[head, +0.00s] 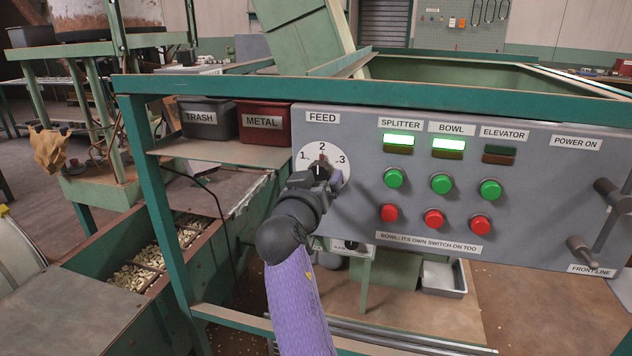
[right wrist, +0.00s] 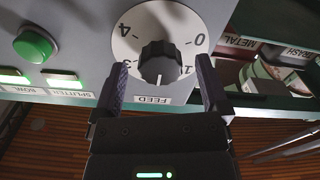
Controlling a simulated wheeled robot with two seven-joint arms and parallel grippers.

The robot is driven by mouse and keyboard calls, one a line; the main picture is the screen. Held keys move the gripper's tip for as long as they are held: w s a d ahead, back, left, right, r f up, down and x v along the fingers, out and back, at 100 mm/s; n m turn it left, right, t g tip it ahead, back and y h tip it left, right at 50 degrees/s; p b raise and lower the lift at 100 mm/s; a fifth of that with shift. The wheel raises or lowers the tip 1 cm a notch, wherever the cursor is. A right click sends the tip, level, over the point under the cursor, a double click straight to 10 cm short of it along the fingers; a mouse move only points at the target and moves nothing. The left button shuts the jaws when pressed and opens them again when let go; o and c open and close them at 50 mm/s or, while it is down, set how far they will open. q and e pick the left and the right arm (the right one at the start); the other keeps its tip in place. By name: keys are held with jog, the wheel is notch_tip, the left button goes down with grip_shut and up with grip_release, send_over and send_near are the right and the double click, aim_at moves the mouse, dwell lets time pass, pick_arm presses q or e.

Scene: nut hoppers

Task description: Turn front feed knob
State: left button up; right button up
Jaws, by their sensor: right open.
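The feed knob (right wrist: 158,60) is dark and ridged, on a round white dial (right wrist: 128,38) with numbers. Its white line points toward the FEED label, about at 2. In the head view the dial (head: 340,180) sits at the panel's left, under the FEED label (head: 322,117), and my gripper hides most of the knob. My right gripper (head: 320,170) reaches the dial. In the right wrist view the gripper (right wrist: 160,85) is open, one finger on each side of the knob, with gaps showing between fingers and knob. My left gripper is not in view.
The grey panel (head: 530,200) carries green buttons (head: 441,184) and red buttons (head: 434,219) right of the dial. The splitter lamp (head: 399,140) and bowl lamp (head: 449,144) are lit; the elevator lamp (head: 499,150) is dark. TRASH (head: 205,120) and METAL (head: 262,122) bins stand left.

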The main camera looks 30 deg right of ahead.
jog(key=shift+w+d, duration=0.45)
jog(key=shift+d, duration=0.1)
